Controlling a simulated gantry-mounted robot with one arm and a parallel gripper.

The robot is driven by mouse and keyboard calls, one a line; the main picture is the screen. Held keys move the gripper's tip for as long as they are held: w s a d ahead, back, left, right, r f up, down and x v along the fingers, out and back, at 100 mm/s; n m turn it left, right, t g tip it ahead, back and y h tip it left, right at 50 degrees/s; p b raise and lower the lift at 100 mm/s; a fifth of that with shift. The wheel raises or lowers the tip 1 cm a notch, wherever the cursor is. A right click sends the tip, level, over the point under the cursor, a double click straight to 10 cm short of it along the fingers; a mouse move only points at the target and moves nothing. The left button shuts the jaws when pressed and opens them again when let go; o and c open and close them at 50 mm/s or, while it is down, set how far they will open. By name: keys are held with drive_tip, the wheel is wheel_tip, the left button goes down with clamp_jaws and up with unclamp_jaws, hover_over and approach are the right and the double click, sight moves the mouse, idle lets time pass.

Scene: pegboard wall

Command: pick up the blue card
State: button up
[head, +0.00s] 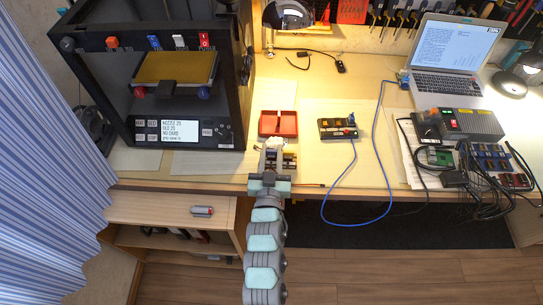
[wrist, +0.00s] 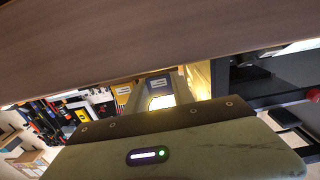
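My gripper (head: 271,149) is over the front of the workbench, just in front of the red tray. Its two fingers look apart. A small dark holder with coloured pieces (head: 290,160) sits beside and partly under my gripper. I cannot tell for sure which piece is the blue card. A small blue piece (head: 154,42) also shows on the printer's top bar.
A red tray (head: 278,123) lies behind my gripper. A black box with coloured parts (head: 338,129) stands to its right, near a loose blue cable (head: 374,151). A large 3D printer (head: 226,133) fills the left. A laptop (head: 449,84) and cabled devices crowd the right.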

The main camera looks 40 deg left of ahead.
clamp_jaws()
